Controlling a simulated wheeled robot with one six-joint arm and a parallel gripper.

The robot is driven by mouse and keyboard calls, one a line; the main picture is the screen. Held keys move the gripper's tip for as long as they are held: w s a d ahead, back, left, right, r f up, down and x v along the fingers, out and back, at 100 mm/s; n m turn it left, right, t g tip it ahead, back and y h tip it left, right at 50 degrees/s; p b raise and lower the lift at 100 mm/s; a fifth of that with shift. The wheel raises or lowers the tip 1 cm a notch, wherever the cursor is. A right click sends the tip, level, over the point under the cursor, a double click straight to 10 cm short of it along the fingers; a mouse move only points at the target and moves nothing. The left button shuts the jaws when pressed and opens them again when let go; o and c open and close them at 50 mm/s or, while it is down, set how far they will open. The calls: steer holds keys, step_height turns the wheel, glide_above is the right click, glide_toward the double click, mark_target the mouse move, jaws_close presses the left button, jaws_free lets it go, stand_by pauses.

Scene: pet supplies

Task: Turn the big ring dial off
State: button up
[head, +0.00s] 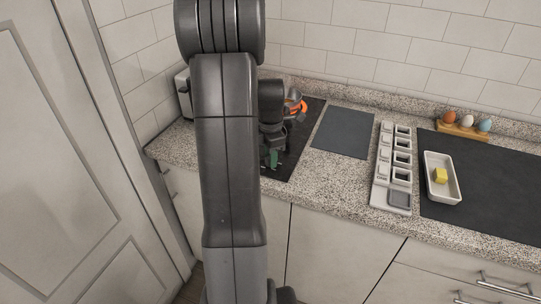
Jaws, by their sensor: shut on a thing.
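My arm fills the middle of the head view and hides much of the left counter. The wrist end with my gripper (271,150) shows just right of it, low over a black plate (310,122). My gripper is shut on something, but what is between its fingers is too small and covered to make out. A small dark green part shows at its lower end. An orange and dark rounded object (299,106) shows behind the wrist, partly covered. I cannot make out the big ring dial for sure, nor its setting.
A dark grey mat (343,133) lies right of the plate. A pale panel with square frames (380,195) follows, then a white dish (429,190) with a yellow block (440,176). A wooden holder (462,131) carries three egg shapes. A pale appliance (183,94) stands left.

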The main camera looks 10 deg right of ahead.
steer(key=shift+r+n, duration=0.1)
steer(key=shift+n, duration=0.3)
steer(key=o, duration=1)
step_height(320, 180, up, 14)
steer(key=shift+f, duration=0.15)
step_height(320, 180, down, 14)
steer(key=shift+r, duration=0.1)
stand_by(0.5)
